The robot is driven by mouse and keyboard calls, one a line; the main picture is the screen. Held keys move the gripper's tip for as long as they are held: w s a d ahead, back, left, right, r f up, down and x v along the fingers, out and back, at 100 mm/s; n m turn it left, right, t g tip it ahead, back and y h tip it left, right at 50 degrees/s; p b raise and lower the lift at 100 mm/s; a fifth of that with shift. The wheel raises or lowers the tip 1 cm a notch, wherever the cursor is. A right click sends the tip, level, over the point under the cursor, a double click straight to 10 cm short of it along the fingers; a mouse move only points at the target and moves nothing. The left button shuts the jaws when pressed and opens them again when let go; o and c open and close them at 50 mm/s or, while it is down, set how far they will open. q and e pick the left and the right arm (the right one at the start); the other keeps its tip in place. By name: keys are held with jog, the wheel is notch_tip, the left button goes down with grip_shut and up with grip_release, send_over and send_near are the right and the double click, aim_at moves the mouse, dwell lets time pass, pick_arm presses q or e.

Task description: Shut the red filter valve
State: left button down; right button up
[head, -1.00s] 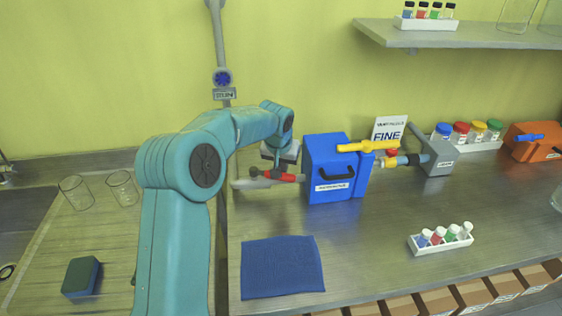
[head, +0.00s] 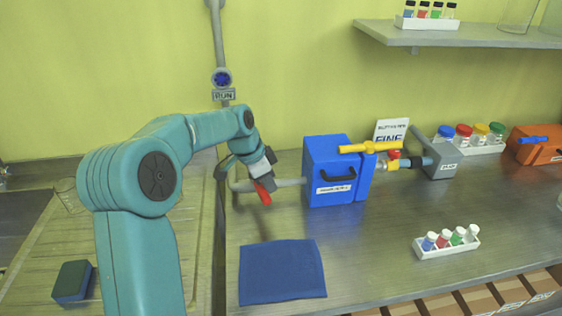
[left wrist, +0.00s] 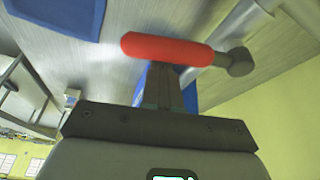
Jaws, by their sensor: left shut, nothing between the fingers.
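The red filter valve handle (head: 263,194) is on the grey pipe (head: 289,182) at the left of the blue box (head: 329,171). The handle points across the pipe, down toward the front of the bench. My left gripper (head: 262,167) is at the valve, just above the handle, and hides part of the valve. In the left wrist view the red handle (left wrist: 165,49) lies across the tips of my left gripper (left wrist: 165,78), with a dark round pivot end at its right. The fingers are shut and empty, very close to the handle; contact is unclear. My right gripper is not in view.
A yellow handle (head: 370,147) sits on the right of the blue box. A blue cloth (head: 282,270) lies in front on the bench, and a vial rack (head: 447,243) stands at the right. The bench between them is clear.

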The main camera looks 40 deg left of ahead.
pick_arm(q)
jog(key=shift+s+a+m, duration=0.2)
jog(key=shift+s+m, duration=0.3)
jog(key=shift+m, duration=0.2)
jog(key=shift+s+a+b, duration=0.15)
jog(key=shift+s+b, duration=0.25)
jog(key=shift+s, duration=0.15)
